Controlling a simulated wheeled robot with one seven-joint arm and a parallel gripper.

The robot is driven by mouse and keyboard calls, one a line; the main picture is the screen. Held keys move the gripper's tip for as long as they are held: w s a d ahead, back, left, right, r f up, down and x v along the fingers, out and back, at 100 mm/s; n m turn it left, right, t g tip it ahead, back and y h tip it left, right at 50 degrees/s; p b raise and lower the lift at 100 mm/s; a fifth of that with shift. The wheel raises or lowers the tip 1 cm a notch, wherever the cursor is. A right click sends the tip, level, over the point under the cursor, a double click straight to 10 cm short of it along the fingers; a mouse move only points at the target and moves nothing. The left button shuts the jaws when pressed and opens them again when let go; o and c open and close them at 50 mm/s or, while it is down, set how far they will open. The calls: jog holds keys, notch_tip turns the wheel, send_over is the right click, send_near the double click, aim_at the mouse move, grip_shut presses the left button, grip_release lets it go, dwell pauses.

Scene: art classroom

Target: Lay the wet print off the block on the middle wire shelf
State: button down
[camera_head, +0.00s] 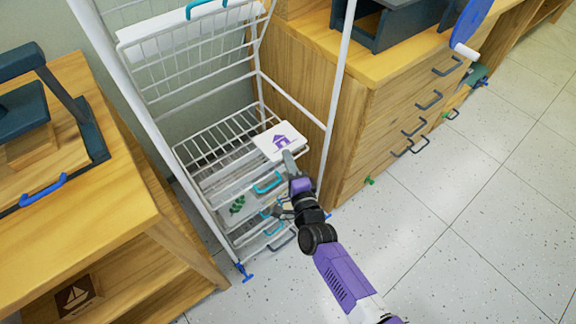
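The print (274,141) is a white sheet with a purple house, in the head view over the right back part of a wire shelf (200,146) in the white rack. This shelf has a teal handle (268,184) at its front. My gripper (289,160) reaches in from the lower right, with a grey finger over the print's front right edge. It looks shut on that edge; the finger beneath is hidden. I cannot tell whether the print touches the wires. Another wire shelf (185,55) above is tilted up. The print's block is not clearly seen.
A sheet with a green leaf (237,204) lies on a lower shelf. A rack post (340,90) stands close right of my gripper, before a wooden drawer cabinet (400,115). A wooden table (100,195) with a dark press stands left. The floor (440,250) at right is clear.

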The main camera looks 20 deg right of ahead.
jog(key=shift+f, duration=0.8)
jog(key=shift+f+b, duration=0.25)
jog(key=shift+b, duration=0.2)
jog(key=c, duration=1.7)
grip_release()
jog(key=shift+r, duration=0.1)
jog(key=s, duration=0.4)
jog(key=s+p, duration=0.1)
jog(key=s, duration=0.7)
jog(key=shift+a+r+p, duration=0.15)
jog(key=shift+a+p, duration=0.15)
jog(key=shift+p, duration=0.05)
